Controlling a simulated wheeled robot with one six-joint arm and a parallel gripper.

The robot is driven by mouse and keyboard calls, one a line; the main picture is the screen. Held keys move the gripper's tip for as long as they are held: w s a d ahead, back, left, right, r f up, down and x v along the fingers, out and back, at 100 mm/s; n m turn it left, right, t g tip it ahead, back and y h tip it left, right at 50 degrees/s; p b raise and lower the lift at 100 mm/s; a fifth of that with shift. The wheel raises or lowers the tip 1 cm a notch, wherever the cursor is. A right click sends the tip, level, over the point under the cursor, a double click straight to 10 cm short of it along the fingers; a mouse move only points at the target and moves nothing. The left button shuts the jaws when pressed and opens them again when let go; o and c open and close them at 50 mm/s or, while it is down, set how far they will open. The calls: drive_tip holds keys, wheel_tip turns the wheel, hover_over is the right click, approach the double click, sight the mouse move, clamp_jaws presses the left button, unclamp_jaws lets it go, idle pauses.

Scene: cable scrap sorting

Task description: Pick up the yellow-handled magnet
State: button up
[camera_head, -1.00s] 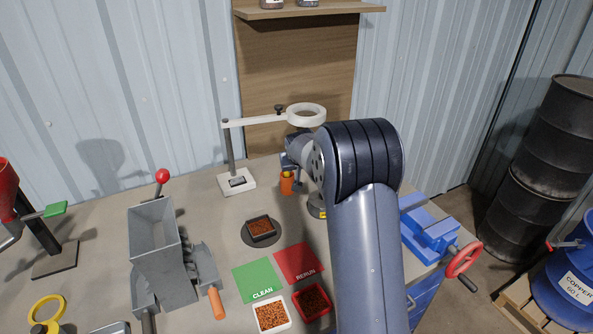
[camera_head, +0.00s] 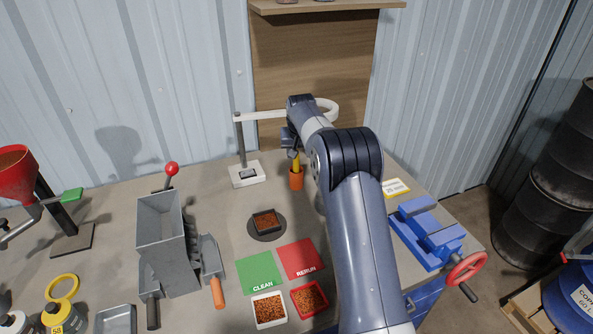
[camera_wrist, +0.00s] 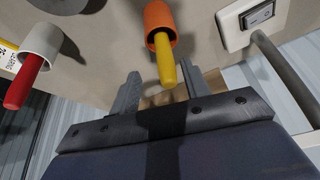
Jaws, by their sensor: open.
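The yellow-handled magnet (camera_head: 296,161) stands in an orange cup (camera_head: 296,181) on the bench. Only its yellow handle shows; its lower end is hidden in the cup. In the wrist view the yellow handle (camera_wrist: 165,62) points out of the orange cup (camera_wrist: 159,18) toward my gripper. My gripper (camera_wrist: 159,84) is open and empty, with one finger on each side of the handle's end. I cannot tell how far the handle reaches between the fingers. In the head view my gripper (camera_head: 289,139) is just above the cup, partly hidden by my wrist.
A red handle (camera_wrist: 24,82) in a grey cup (camera_wrist: 40,42) stands to the left in the wrist view. A stand with a white ring (camera_head: 328,108) rises close to my wrist. A blue vise (camera_head: 428,236) is at the right. A tray of granules (camera_head: 266,221) lies in front.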

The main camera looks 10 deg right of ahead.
sight(296, 160)
drive_tip(key=p+x, duration=0.1)
drive_tip(key=x, duration=0.3)
drive_tip(key=shift+a+p, duration=0.4)
drive_tip(key=shift+w+f, duration=0.2)
drive_tip(key=shift+f, duration=0.45)
clamp_jaws()
